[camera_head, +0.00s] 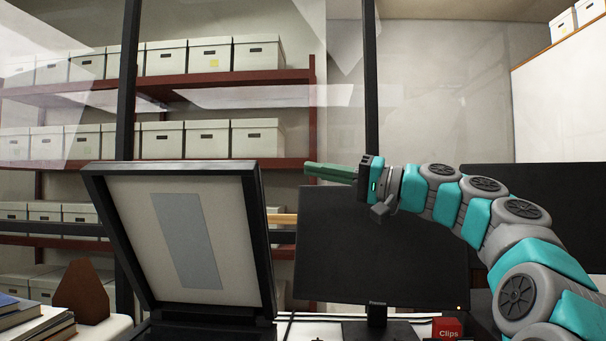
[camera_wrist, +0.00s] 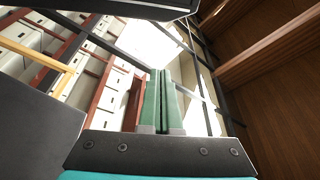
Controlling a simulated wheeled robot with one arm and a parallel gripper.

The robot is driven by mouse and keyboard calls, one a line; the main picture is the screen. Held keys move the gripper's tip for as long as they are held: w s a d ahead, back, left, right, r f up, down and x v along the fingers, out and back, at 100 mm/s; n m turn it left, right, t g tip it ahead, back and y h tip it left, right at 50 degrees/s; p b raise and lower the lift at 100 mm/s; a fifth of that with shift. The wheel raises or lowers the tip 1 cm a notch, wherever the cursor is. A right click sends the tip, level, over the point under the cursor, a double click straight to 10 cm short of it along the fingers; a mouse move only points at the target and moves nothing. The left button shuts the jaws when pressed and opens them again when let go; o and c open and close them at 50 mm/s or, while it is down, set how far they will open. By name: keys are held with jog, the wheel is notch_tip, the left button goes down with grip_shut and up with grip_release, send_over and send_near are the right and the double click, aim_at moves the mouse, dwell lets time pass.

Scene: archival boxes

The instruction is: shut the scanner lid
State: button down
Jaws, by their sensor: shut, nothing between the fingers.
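The scanner lid (camera_head: 181,241) stands raised and tilted back at the left of the head view. It has a dark frame and a pale inner face with a grey rectangle. The scanner base (camera_head: 205,332) shows only as a dark strip at the bottom edge. A dark edge at the top of the wrist view may be the lid; I cannot tell.
A black monitor (camera_head: 380,247) stands right of the lid, below my gripper. A red Clips box (camera_head: 447,328) is at the bottom. Books (camera_head: 35,320) and a brown holder (camera_head: 82,291) are at left. Shelves of white archival boxes (camera_head: 209,55) stand behind dark window posts.

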jog(key=p+x, duration=0.2)
jog(key=x, duration=0.7)
jog(key=shift+s+f+b, duration=0.3)
jog(key=shift+s+f, duration=0.3)
jog(key=shift+s, duration=0.25)
jog(key=shift+s+f+b, duration=0.3)
jog(key=shift+s+f, duration=0.3)
jog(key=shift+s, duration=0.3)
jog(key=shift+a, duration=0.1)
